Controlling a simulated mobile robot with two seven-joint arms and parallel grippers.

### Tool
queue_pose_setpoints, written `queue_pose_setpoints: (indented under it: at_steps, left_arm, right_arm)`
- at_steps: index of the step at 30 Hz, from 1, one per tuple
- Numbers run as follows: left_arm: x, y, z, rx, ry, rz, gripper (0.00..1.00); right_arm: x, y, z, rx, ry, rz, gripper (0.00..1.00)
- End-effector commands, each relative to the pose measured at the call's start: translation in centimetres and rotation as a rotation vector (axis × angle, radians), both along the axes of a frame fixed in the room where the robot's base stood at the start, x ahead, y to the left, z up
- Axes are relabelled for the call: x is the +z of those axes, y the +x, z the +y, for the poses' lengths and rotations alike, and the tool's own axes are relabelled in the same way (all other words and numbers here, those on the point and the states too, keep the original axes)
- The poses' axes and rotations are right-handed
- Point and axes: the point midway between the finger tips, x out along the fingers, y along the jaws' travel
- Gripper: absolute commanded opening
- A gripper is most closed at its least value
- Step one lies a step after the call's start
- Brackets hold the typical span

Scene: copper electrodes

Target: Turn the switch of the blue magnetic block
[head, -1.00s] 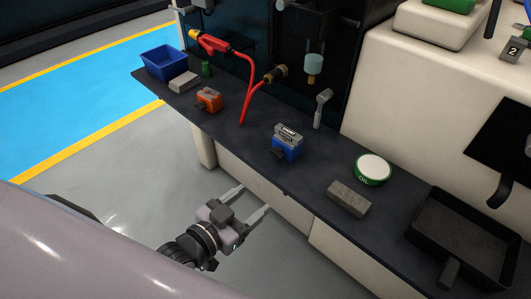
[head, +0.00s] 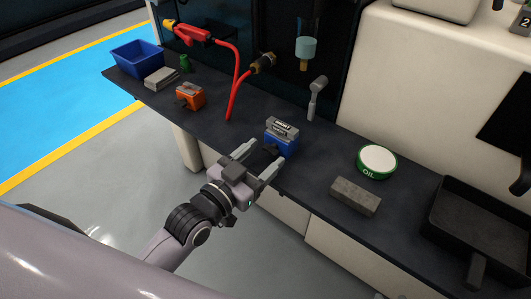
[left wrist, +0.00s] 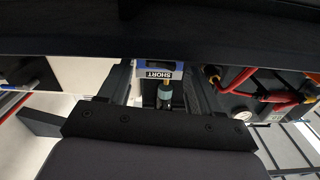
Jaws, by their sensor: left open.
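The blue magnetic block (head: 285,145) stands on the dark worktop near its front edge in the head view, with a grey labelled top. Its dark switch (head: 271,150) is on the side facing my gripper. My left gripper (head: 262,158) is open, its two fingers pointing at the block, with one finger on each side of the switch area. I cannot tell whether the fingers touch it. In the left wrist view the block (left wrist: 158,74) shows upside down between the fingers, with a label reading "SHORT". My right gripper is not in view.
On the worktop (head: 225,130) stand an orange block (head: 190,97) and a blue bin (head: 137,58) to the left. A grey bar (head: 355,196), an oil tin (head: 377,161) and a black tray (head: 485,215) are to the right.

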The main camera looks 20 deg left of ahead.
Motion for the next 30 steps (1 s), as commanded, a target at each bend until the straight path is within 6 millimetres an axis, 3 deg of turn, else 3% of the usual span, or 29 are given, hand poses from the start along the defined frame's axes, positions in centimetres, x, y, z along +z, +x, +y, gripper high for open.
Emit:
queue_pose_setpoints:
  at_steps: [6,15,20,21,30]
  left_arm:
    - [0.0,1.4,-0.6,0.000,0.000,0.000,0.64]
    - [0.0,1.5,-0.6,-0.001,0.000,0.001,0.64]
    - [0.0,1.5,-0.6,-0.001,0.000,0.001,0.12]
    - [0.0,1.5,-0.6,0.000,0.000,0.001,0.07]
    - [0.3,1.6,-0.6,-0.001,-0.087,0.035,0.07]
  right_arm:
    - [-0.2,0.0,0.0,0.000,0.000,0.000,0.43]
    - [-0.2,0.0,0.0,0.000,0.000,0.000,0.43]
    - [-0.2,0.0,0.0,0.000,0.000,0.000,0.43]
    - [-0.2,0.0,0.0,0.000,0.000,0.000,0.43]
    - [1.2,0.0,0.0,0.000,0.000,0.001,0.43]
